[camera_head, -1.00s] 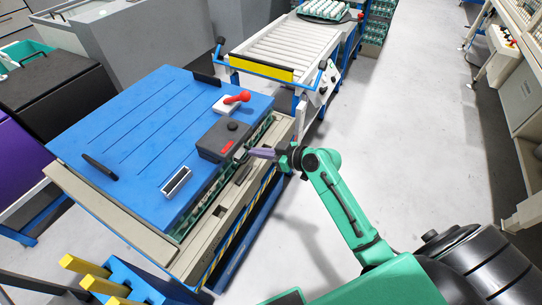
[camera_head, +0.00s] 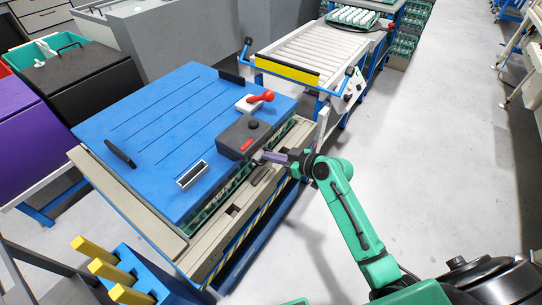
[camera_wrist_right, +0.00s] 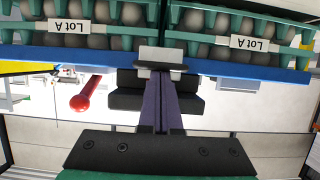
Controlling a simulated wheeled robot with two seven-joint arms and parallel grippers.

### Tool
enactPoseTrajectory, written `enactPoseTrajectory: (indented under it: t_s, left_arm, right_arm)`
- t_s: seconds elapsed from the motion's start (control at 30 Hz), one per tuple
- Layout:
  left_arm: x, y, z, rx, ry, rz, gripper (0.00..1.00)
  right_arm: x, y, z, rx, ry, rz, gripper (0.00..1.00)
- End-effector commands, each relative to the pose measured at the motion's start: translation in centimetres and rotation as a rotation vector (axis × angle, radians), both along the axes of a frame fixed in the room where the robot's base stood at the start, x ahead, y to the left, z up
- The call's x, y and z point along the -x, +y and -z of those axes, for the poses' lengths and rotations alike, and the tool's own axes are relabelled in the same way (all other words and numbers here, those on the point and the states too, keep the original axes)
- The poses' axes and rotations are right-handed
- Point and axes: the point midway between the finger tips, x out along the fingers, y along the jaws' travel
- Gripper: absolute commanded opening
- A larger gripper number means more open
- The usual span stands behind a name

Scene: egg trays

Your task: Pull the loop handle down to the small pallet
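A blue cover (camera_head: 150,120) lies over egg trays (camera_head: 231,187). A small pale-grey handle piece (camera_head: 257,155) is at the cover's near right edge, beside a dark box (camera_head: 243,137). It also shows in the right wrist view (camera_wrist_right: 160,54); its loop shape is hard to make out. My right gripper (camera_head: 267,156) reaches it from the right. Its purple fingers (camera_wrist_right: 160,75) are close together, with the handle piece at their tips, and look shut on it. My left gripper is out of view. I cannot tell which surface is the small pallet.
A red lever (camera_head: 262,98) and black handle (camera_head: 119,154) stand on the cover. A roller conveyor (camera_head: 292,52) is behind. A blue bin with yellow bars (camera_head: 130,270) is at the lower left. The grey floor (camera_head: 410,130) to the right is clear.

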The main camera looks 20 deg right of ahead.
Motion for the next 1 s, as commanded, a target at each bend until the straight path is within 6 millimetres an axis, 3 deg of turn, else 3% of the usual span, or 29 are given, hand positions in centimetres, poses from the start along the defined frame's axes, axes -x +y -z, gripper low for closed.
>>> enactPoseTrajectory:
  t_s: [1.0]
  left_arm:
    - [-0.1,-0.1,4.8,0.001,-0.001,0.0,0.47]
  right_arm:
    - [0.1,0.0,5.6,0.001,0.005,0.0,0.0]
